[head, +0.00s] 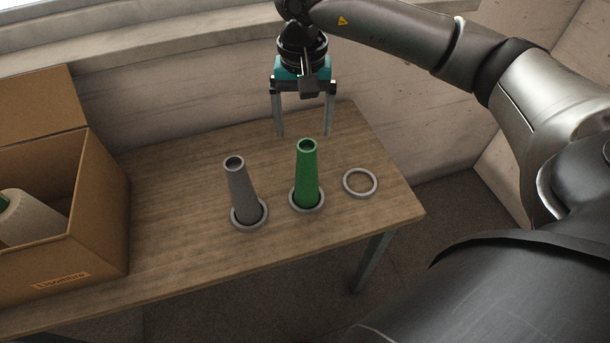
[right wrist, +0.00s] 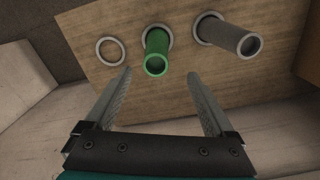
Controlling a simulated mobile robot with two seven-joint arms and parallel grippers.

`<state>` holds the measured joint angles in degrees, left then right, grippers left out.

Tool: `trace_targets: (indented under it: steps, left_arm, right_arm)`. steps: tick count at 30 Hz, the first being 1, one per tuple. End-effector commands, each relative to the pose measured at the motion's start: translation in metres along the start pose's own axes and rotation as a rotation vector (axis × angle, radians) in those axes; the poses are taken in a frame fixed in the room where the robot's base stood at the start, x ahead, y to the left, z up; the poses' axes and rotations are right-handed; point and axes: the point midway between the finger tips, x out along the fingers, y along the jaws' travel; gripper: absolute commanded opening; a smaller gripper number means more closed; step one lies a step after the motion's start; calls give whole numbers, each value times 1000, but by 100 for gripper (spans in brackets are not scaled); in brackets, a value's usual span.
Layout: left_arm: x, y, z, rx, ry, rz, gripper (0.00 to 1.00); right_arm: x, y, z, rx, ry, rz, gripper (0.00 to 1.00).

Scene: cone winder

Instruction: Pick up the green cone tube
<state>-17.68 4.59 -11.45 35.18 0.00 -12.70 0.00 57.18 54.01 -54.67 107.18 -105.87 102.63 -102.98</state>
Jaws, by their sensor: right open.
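The green cone tube (head: 307,175) stands upright in a grey ring on the wooden table, between a grey cone tube and an empty ring. My right gripper (head: 304,133) is open and empty in the head view, its fingers pointing down, above and behind the green tube. In the right wrist view the green tube (right wrist: 156,52) shows beyond the open fingertips (right wrist: 160,72), between them and apart from both. My left gripper is in neither view.
The grey cone tube (head: 241,190) stands in its own ring to the left. An empty grey ring (head: 346,190) lies to the right, near the edge of the table (head: 180,170). A cardboard box (head: 100,220) with a pale yarn cone (head: 35,220) stands at the left. A wall runs behind.

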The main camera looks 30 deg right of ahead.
Motion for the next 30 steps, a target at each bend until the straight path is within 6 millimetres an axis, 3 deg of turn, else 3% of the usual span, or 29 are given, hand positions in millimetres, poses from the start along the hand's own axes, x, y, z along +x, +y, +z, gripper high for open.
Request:
trace_targets:
  steps: [3, 13, 21, 30]
  left_arm:
    - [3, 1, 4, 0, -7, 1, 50]
    - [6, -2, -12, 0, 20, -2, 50]
    - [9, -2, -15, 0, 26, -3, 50]
    - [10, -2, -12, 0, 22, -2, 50]
  right_arm:
    - [26, 1, 1, 1, -3, 2, 89]
    - [54, 2, 1, 1, -2, -1, 89]
    - [93, 8, 4, 2, -3, 0, 89]
    - [99, 7, 4, 0, 0, -2, 89]
